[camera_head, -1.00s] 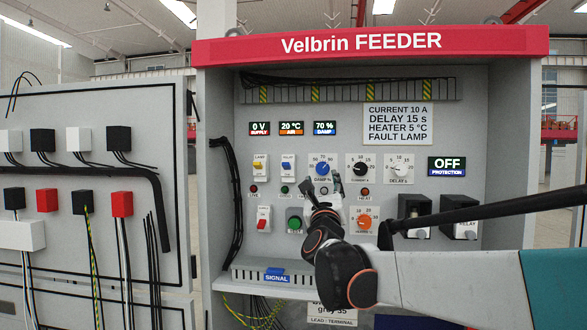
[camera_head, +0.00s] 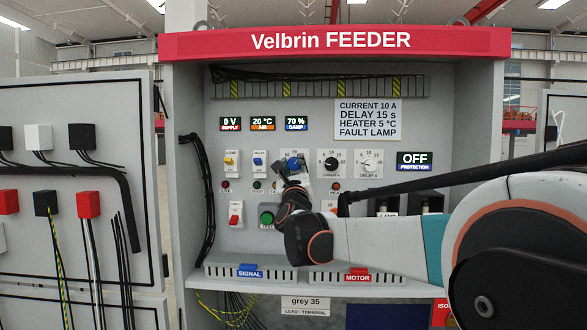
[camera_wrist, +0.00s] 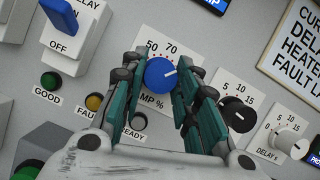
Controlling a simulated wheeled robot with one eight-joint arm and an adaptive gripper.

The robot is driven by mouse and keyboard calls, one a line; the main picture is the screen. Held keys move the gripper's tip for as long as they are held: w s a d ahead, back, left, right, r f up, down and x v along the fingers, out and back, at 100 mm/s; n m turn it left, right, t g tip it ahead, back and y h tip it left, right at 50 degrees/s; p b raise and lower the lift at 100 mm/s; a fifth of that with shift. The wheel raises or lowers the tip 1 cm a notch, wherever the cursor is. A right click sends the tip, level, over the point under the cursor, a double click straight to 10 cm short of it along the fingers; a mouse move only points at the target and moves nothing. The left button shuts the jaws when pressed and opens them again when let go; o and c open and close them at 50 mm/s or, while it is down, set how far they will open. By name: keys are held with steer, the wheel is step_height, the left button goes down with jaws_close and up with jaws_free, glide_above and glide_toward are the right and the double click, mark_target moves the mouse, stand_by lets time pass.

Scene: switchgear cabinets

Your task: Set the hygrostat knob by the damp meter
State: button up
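The blue hygrostat knob (camera_wrist: 158,74), marked "MP %" in the wrist view, sits on a white scale plate. Its white pointer aims right and slightly up, to the right of the printed 70; part of the scale is hidden by a finger. My gripper (camera_wrist: 161,66) has a finger on each side of the knob, very close; I cannot tell whether they press on it. In the head view my gripper (camera_head: 291,173) is at the blue knob (camera_head: 294,163) and partly covers it.
A black knob (camera_head: 331,163) and a white delay knob (camera_head: 368,163) stand to the right. Yellow (camera_head: 230,160) and blue (camera_head: 258,160) switches stand to the left, with small lamps below.

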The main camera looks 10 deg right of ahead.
steer(key=c, duration=0.3)
steer(key=shift+n, duration=0.5)
steer(key=n+y, duration=0.1)
steer(key=n, duration=0.1)
steer(key=n+y+b, duration=0.1)
steer(key=n+y, duration=0.1)
steer(key=n, duration=0.1)
steer(key=shift+s+d, duration=0.1)
steer(key=shift+d, duration=0.05)
steer(key=n+y, duration=0.1)
steer(key=n, duration=0.1)
steer(key=n+g+y, duration=0.1)
steer(key=n, duration=0.2)
steer(key=shift+r+g, duration=0.15)
steer(key=shift+g, duration=0.15)
steer(key=shift+n+g+y, duration=0.3)
steer(key=shift+n+g, duration=0.3)
steer(key=shift+n, duration=1.5)
